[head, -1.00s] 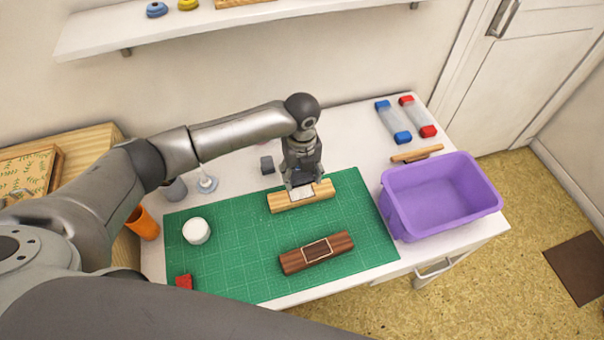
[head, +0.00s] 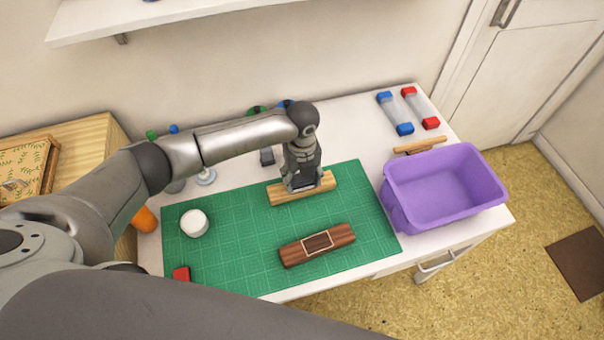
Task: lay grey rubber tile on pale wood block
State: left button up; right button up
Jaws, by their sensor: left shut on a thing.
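The pale wood block (head: 322,188) lies on the green cutting mat, toward its back edge. My left gripper (head: 304,186) points down right at the top of this block and is shut on a dark grey piece, taken to be the grey rubber tile. The fingers hide most of the tile, and I cannot tell whether it touches the block. The middle of the block's top is also hidden. My right gripper is out of view.
A dark wood block (head: 290,254) with a pale outlined patch lies on the green mat (head: 240,255). A white round pot (head: 194,223) and a red piece (head: 181,274) are at the left. A purple bin (head: 395,205) stands at the right. A small grey object (head: 267,156) sits behind the mat.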

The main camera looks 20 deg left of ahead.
pick_arm(q)
jog(key=shift+f, duration=0.6)
jog(key=o, duration=1)
jog(key=shift+c, duration=0.2)
notch_tip(320, 180, up, 12)
